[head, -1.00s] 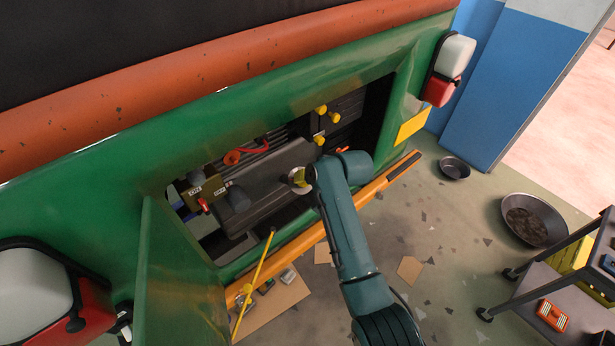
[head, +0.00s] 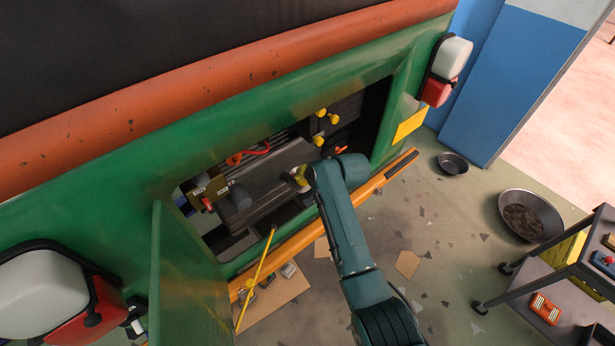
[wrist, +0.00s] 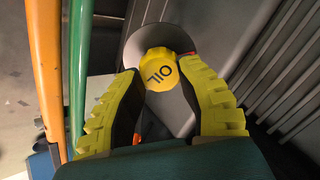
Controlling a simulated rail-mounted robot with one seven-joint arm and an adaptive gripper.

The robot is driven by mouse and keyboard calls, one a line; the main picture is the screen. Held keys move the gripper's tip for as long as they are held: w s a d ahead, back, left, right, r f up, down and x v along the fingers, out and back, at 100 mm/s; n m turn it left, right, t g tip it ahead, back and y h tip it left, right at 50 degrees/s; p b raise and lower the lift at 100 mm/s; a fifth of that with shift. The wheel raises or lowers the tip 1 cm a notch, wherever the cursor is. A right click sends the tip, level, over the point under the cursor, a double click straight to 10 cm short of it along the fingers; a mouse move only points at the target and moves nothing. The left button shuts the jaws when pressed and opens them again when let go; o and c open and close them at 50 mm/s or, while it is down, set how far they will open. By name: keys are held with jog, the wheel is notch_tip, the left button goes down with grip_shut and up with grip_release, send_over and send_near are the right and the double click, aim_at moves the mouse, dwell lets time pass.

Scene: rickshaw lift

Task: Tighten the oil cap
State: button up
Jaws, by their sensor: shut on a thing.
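The oil cap (wrist: 158,72) is yellow with the word OIL on it. In the wrist view it sits at the wide round end of a grey filler neck (wrist: 148,38), inside the open engine bay. My gripper (wrist: 157,80) is shut on the cap, with one yellow-padded finger at each side of it. In the head view my gripper (head: 300,180) is at the front of the dark engine block (head: 268,190). My wrist hides most of the cap there, and I cannot tell how tight it is.
The open green door (head: 185,270) stands left of the bay. An orange bumper bar (head: 285,248) runs below it, with a thin yellow rod (head: 254,280) near the door. Yellow knobs (head: 320,112) are above my wrist. A cart (head: 560,285) stands at right.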

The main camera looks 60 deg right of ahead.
jog(key=shift+s+a+f+m+p, duration=0.1)
jog(key=shift+f+m+p, duration=0.15)
jog(key=shift+m+p, duration=0.25)
jog(key=shift+a+f+m+p, duration=0.1)
jog(key=shift+f+m+p, duration=0.15)
jog(key=shift+m, duration=0.45)
jog(key=shift+f+m, duration=0.1)
jog(key=shift+m, duration=0.2)
jog(key=shift+p, duration=0.35)
jog(key=shift+m, duration=0.5)
jog(key=m+p, duration=0.2)
jog(key=shift+m, duration=0.3)
jog(key=o, duration=1.1)
jog(key=shift+d, duration=0.1)
jog(key=shift+c, duration=0.2)
jog(key=shift+o, duration=0.6)
jog(key=shift+w+d+r, duration=0.1)
jog(key=shift+w+r, duration=0.1)
jog(key=shift+r, duration=0.2)
jog(key=shift+r, duration=0.1)
